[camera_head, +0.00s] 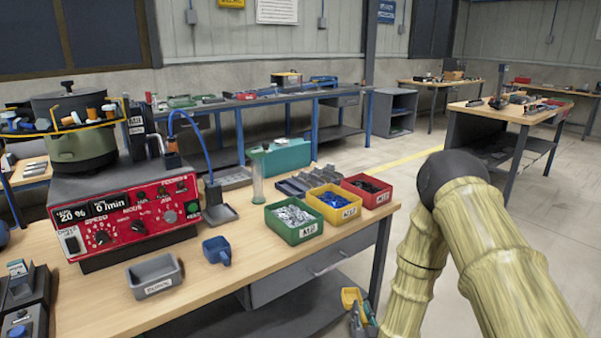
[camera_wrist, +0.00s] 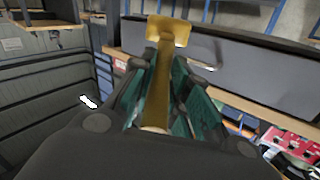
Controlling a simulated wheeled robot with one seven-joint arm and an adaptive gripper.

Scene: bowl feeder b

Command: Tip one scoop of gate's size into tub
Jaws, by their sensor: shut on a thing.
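My gripper (camera_head: 361,314) is low in front of the bench, right of centre in the head view, shut on a yellow scoop (camera_head: 352,297). In the wrist view the teal fingers of my gripper (camera_wrist: 168,62) clasp the scoop's long handle (camera_wrist: 157,92); I cannot tell what the scoop's head holds. A grey labelled tub (camera_head: 155,276) stands near the bench's front edge. Green (camera_head: 294,231), yellow (camera_head: 332,215) and red (camera_head: 366,195) bins hold small parts; their labels are too small to read surely. The feeder bowl (camera_head: 82,150) has a small label plate (camera_head: 135,126) beside it.
A blue scoop (camera_head: 217,251) lies right of the tub. The red control box (camera_head: 130,220) shows 20 % and 0/min. A drawer (camera_head: 310,270) is under the bench.

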